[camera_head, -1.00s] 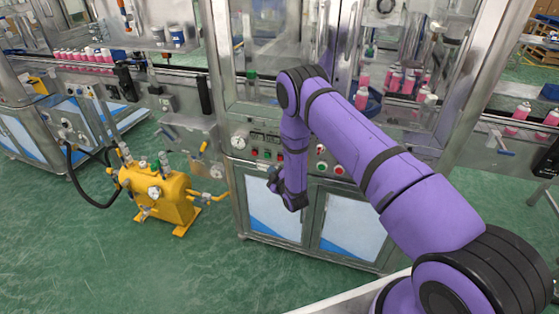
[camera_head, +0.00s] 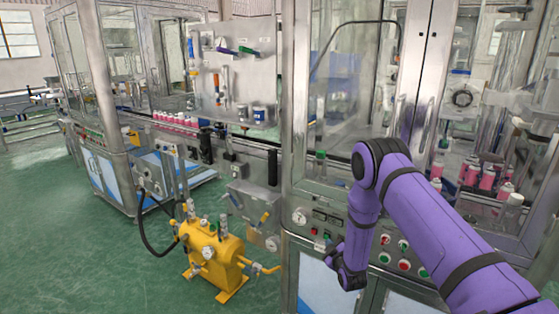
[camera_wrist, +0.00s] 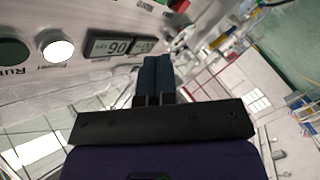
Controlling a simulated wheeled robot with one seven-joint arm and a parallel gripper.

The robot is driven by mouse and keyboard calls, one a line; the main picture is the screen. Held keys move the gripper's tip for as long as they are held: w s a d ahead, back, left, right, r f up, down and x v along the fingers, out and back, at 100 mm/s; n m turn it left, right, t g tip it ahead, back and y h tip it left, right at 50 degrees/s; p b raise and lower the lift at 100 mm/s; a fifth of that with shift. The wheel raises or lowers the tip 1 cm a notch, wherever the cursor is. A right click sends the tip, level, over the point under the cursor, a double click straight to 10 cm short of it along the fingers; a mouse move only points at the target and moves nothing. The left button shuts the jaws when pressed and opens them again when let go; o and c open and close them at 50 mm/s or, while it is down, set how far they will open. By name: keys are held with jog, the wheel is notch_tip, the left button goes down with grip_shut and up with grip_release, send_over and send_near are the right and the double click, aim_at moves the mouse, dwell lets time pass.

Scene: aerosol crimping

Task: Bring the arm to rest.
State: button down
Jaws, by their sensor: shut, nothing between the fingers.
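My purple arm (camera_head: 440,215) with black joints reaches in from the lower right in the head view. It bends at an elbow and its forearm hangs down in front of the machine's control panel (camera_head: 323,222). My gripper (camera_head: 336,266) is at the lower end, small and dark against the cabinet. In the wrist view its two dark fingers (camera_wrist: 157,68) lie together, shut with nothing between them. Beside them, the panel shows a digital display (camera_wrist: 118,46), a white round button (camera_wrist: 58,50) and a dark green one (camera_wrist: 13,52). I cannot tell the exact gap to the panel.
A yellow pump unit (camera_head: 212,254) with a black hose stands on the green floor (camera_head: 90,245) at left. Pink cans (camera_head: 176,119) stand on the conveyor, and more pink cans (camera_head: 487,180) are at right. Metal door frames (camera_head: 412,70) rise behind my arm. Floor at lower left is clear.

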jog(key=s+d+r+m+g+h, duration=0.1)
jog(key=d+r+m+g, duration=0.1)
jog(key=r, duration=1.2)
jog(key=s+d+r+m+g+h, duration=0.1)
jog(key=r+m+g, duration=0.1)
jog(key=r, duration=1.3)
jog(key=s+d+r+m+g, duration=0.2)
jog(key=s+d+r+m, duration=0.1)
jog(key=s+r, duration=1.1)
jog(key=s+d+r+m+g, duration=0.1)
jog(key=s+r+m+g, duration=0.1)
jog(key=s, duration=1.4)
jog(key=s+r+m+g, duration=0.2)
jog(key=s+r+g, duration=0.1)
jog(key=s, duration=1.3)
jog(key=shift+s+d+r+h, duration=0.25)
jog(key=shift+s+d+h, duration=0.05)
jog(key=shift+d, duration=0.1)
